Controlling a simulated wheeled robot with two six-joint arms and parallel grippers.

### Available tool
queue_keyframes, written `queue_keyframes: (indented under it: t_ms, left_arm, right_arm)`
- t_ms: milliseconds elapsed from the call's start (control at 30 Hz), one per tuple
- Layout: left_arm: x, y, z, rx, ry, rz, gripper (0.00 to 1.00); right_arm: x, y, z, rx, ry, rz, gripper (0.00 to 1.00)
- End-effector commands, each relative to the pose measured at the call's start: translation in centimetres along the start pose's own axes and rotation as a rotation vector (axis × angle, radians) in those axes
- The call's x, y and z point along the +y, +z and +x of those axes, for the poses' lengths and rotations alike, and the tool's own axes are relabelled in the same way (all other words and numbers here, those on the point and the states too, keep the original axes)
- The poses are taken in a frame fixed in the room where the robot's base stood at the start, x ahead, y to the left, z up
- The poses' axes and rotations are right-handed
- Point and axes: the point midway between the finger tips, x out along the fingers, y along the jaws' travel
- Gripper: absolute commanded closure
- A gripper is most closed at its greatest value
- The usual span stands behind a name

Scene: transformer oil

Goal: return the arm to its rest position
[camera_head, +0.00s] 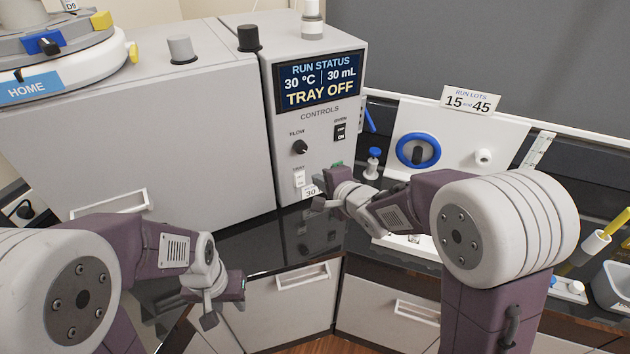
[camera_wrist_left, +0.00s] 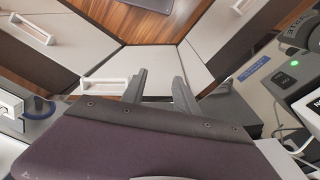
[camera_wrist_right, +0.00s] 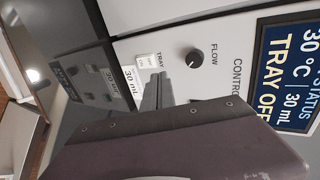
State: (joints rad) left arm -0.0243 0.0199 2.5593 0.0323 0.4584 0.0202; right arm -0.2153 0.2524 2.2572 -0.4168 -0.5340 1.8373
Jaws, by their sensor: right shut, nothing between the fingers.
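My right gripper (camera_head: 322,203) is near the lower part of the control panel (camera_head: 318,140), just below the white tray switch (camera_head: 299,179) and close to the 30 mL tag (camera_head: 311,191). In the right wrist view its fingers (camera_wrist_right: 155,92) are together with nothing between them, in front of the panel face; I cannot tell whether they touch it. The panel screen (camera_head: 319,82) reads "TRAY OFF", 30 °C and 30 mL. My left gripper (camera_head: 210,306) hangs low at the left, above the drawers. In the left wrist view its fingers (camera_wrist_left: 158,82) are apart with nothing between them.
A black glossy counter (camera_head: 250,243) runs below the panel, with drawers (camera_head: 290,297) under it. A blue ring dial (camera_head: 418,150) and a blue-topped valve (camera_head: 373,163) stand right of the panel. A large grey cabinet (camera_head: 140,125) fills the left.

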Motion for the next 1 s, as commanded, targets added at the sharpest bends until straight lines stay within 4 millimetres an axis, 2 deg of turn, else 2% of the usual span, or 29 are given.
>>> queue_keyframes:
  t_ms: [100,533,600,667,700,767,833,900,1000]
  left_arm:
    - [0.0,0.0,-0.1,0.0,0.0,0.0,0.64]
    - [0.0,0.0,-0.1,0.0,0.0,0.0,0.64]
    - [0.0,0.0,-0.1,0.0,0.0,0.0,0.64]
    - [0.0,0.0,-0.1,0.0,0.0,0.0,0.64]
    - [0.0,0.0,-0.1,0.0,0.0,0.0,0.64]
    - [0.0,0.0,-0.1,0.0,0.0,0.0,0.64]
    - [0.0,0.0,-0.1,0.0,0.0,0.0,0.64]
    - [0.0,0.0,-0.1,0.0,0.0,0.0,0.64]
    - [0.0,0.0,-0.1,0.0,0.0,0.0,0.64]
  right_arm:
    - [-0.1,0.0,-0.5,0.001,0.0,0.0,1.0]
    - [-0.1,0.0,-0.5,0.001,0.0,0.0,1.0]
    - [-0.4,-0.8,-0.8,0.016,-0.007,0.005,1.0]
    - [-1.2,-2.5,-1.8,0.052,-0.027,0.018,1.0]
    - [-0.6,-4.1,-2.9,0.098,-0.012,0.053,1.0]
    - [2.4,-6.3,-4.6,0.172,0.091,0.023,1.0]
    - [7.0,-8.0,-7.0,0.22,0.272,-0.101,1.0]
    - [11.6,-8.4,-9.7,0.197,0.468,-0.252,1.0]
    - [17.5,-7.1,-13.7,0.041,0.723,-0.482,1.0]
